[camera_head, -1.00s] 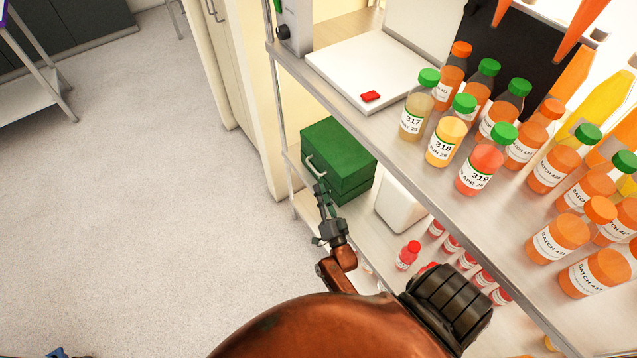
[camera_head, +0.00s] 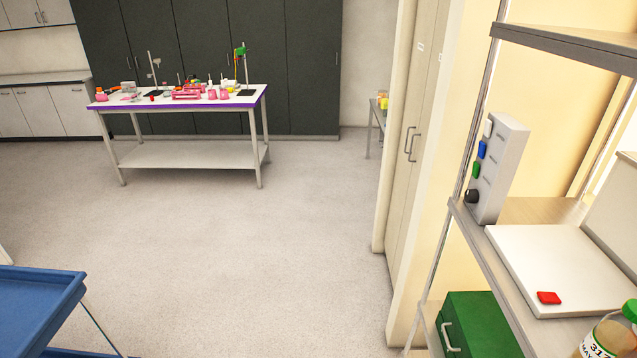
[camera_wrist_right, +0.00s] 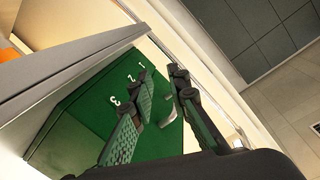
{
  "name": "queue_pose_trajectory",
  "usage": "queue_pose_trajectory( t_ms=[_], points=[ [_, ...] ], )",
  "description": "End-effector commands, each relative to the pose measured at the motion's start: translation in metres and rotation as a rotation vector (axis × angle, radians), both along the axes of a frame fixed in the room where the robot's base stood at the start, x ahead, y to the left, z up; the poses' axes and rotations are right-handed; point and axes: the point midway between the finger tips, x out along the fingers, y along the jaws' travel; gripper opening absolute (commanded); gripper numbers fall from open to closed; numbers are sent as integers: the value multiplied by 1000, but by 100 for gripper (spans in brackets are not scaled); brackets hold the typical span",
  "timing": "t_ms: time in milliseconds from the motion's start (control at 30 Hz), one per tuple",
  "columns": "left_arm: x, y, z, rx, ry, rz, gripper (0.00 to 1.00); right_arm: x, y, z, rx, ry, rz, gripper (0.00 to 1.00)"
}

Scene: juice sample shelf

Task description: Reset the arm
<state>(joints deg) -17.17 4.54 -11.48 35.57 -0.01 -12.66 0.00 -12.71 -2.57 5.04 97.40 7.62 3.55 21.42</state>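My right gripper (camera_wrist_right: 162,78) shows in the right wrist view. Its two fingers stand apart with nothing between them. Behind them is a green case (camera_wrist_right: 85,119) with white numbers on its face and a pale handle partly hidden by a finger. The same green case (camera_head: 479,325) shows in the head view at the lower right, on the lower shelf, with its handle facing left. Neither of my grippers shows in the head view now.
The metal shelf (camera_head: 575,36) stands at the right with a white tray (camera_head: 548,252), a red piece (camera_head: 548,298) and a bottle (camera_head: 612,338). A lab table (camera_head: 186,100) stands at the back. A blue cart (camera_head: 38,305) is at lower left. The middle floor is clear.

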Motion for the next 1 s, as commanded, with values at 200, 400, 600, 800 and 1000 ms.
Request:
queue_pose_trajectory(
  t_ms=[200,400,600,800,1000],
  points=[
    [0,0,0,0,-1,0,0,-51,19,-24,-140,379,130,16],
    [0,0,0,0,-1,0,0,-129,33,-34,-256,720,252,16],
    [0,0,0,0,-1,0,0,-193,38,-31,-322,941,335,16],
    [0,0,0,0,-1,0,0,-241,41,-23,-359,1088,392,16],
    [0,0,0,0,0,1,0,-281,43,-12,-384,1204,439,16]
  ],
)
